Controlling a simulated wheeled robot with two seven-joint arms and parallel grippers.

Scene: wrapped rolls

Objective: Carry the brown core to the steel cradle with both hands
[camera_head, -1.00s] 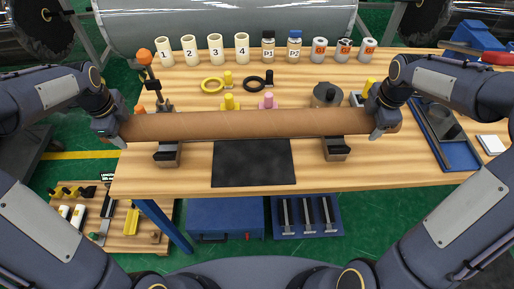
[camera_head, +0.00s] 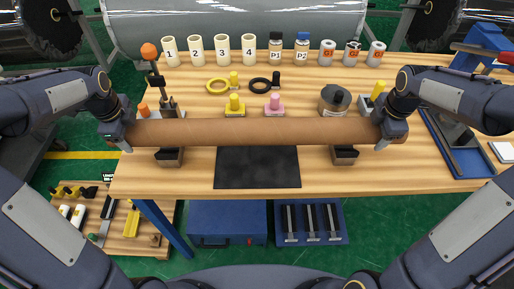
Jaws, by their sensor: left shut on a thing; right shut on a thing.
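The brown core (camera_head: 250,131) is a long tube lying level across the table, left to right. My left gripper (camera_head: 122,138) is shut on its left end, and my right gripper (camera_head: 386,136) is shut on its right end. Two metal blocks, the steel cradle, sit under it: a left block (camera_head: 169,157) and a right block (camera_head: 344,155). The core covers the blocks' upper parts from this view. I cannot tell whether it touches them or hangs just above.
A black mat (camera_head: 257,168) lies between the blocks. Behind the core are a yellow ring (camera_head: 217,87), a black ring (camera_head: 259,84), a pink peg (camera_head: 275,105) and a round grey-topped pot (camera_head: 334,100). Numbered cups and jars line the back. A blue tray (camera_head: 455,145) is at right.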

